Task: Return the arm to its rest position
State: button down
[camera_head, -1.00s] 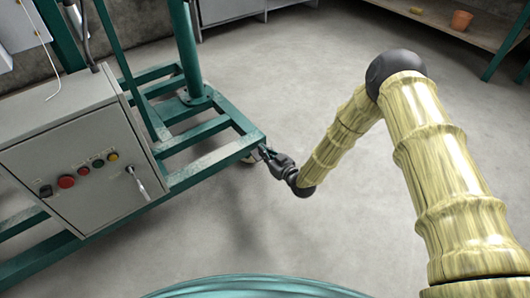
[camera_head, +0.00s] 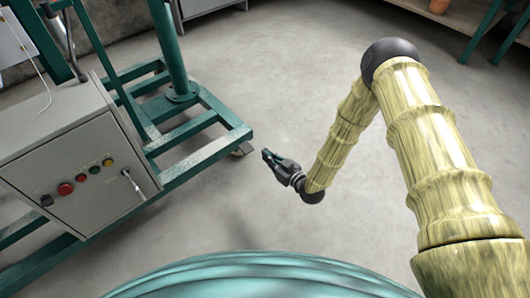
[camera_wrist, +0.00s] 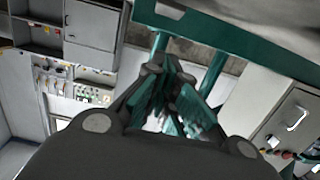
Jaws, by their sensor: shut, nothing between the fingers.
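My gripper (camera_head: 268,156) is on the end of my bent, yellowish arm in the head view. It hangs in open air over the bare floor, just right of the green machine frame's corner, and does not touch it. In the wrist view my gripper (camera_wrist: 172,76) has its fingers drawn together, with nothing seen held. The green frame (camera_head: 205,143) stands left of my gripper. A grey control box (camera_head: 85,160) with coloured buttons and a handle sits on it. The box also shows at the right of the wrist view (camera_wrist: 285,100).
The concrete floor (camera_head: 290,80) is clear around my gripper and behind it. A shelf (camera_head: 455,14) with a clay pot (camera_head: 439,5) stands at the far right. Grey cabinets with switches (camera_wrist: 80,85) show at the left of the wrist view.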

dwell(0.5)
jog(key=s+d+f+m+g+h+p, duration=0.1)
jog(key=s+d+f+m+g+h, duration=0.25)
jog(key=s+d, duration=0.55)
jog(key=s+d+f+m+g+h, duration=0.2)
jog(key=s+d+f+h, duration=0.3)
jog(key=s, duration=0.6)
jog(key=s+d+r+m+g+h, duration=0.1)
jog(key=s+d+r+g, duration=0.1)
jog(key=s+d, duration=0.35)
jog(key=s+d+r+m+g+h+p, duration=0.1)
jog(key=s+d+r+m+g, duration=0.15)
jog(key=s, duration=0.65)
jog(key=s+d+r+m+g+h, duration=0.1)
jog(key=s+d+g, duration=0.1)
jog(key=s+d, duration=0.35)
notch_tip(320, 180, up, 37)
jog(key=s+a+p, duration=0.1)
jog(key=p, duration=3.7)
jog(key=shift+a+n, duration=0.25)
jog(key=shift+n, duration=0.05)
jog(key=shift+a, duration=0.1)
